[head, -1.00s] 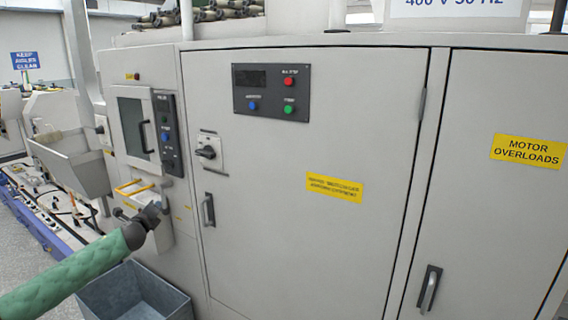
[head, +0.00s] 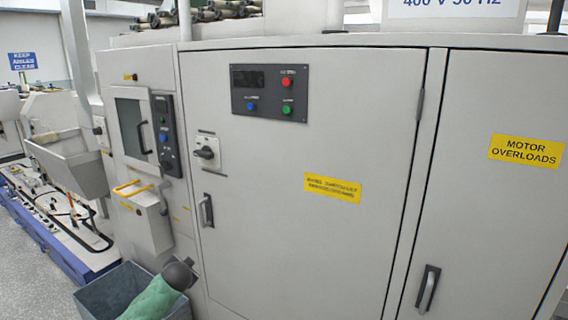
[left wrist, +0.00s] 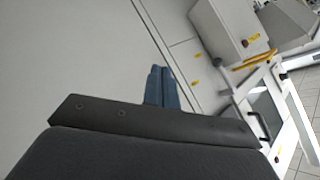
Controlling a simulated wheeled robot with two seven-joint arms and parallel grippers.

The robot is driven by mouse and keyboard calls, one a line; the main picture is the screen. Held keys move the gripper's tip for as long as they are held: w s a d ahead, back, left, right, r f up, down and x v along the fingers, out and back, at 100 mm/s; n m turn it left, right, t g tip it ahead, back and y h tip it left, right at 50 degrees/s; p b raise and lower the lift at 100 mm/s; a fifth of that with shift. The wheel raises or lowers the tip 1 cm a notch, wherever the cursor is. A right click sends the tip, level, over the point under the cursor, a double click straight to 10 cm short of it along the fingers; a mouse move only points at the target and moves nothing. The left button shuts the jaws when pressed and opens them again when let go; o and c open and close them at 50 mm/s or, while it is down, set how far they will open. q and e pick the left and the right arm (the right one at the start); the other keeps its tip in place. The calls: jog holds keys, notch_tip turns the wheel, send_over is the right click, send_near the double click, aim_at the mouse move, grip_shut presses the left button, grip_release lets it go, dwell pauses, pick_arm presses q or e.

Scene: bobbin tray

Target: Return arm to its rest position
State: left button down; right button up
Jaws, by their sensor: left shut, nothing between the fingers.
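My left arm, in a green sleeve (head: 153,299), shows at the bottom left of the head view and ends in a dark rounded part (head: 180,274). It appears in front of the grey bin and the lower cabinet; its fingers cannot be made out there. In the left wrist view my left gripper (left wrist: 161,72) has its two blue-grey fingers together, with nothing between them. The fingers point toward the pale cabinet face and look apart from it. My right gripper is in neither view.
A grey open bin (head: 92,296) stands on the floor at the lower left. A box with a yellow handle (head: 134,187) juts from the machine above it. The large cabinet (head: 300,220) fills the middle and right. Floor (head: 35,285) is clear at far left.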

pick_arm(q)
jog(key=s+d+f+n+g+h, duration=0.1)
jog(key=s+d+f+n+g, duration=0.3)
jog(key=s+f, duration=0.95)
jog(key=s+d+f+m+g+h, duration=0.15)
jog(key=s+d+f, duration=0.55)
jog(key=s+f, duration=0.7)
jog(key=s+d+f+g, duration=0.1)
jog(key=s+f, duration=0.4)
jog(key=s, duration=0.5)
jog(key=s+d+f+n+g+h, duration=0.1)
jog(key=s+d+f+g, duration=0.1)
jog(key=s+f, duration=0.4)
jog(key=s+d+f+n+g, duration=0.1)
jog(key=s+d+f, duration=0.2)
jog(key=s, duration=1.1)
notch_tip(320, 180, down, 3)
jog(key=shift+r, duration=0.15)
jog(key=shift+g, duration=0.25)
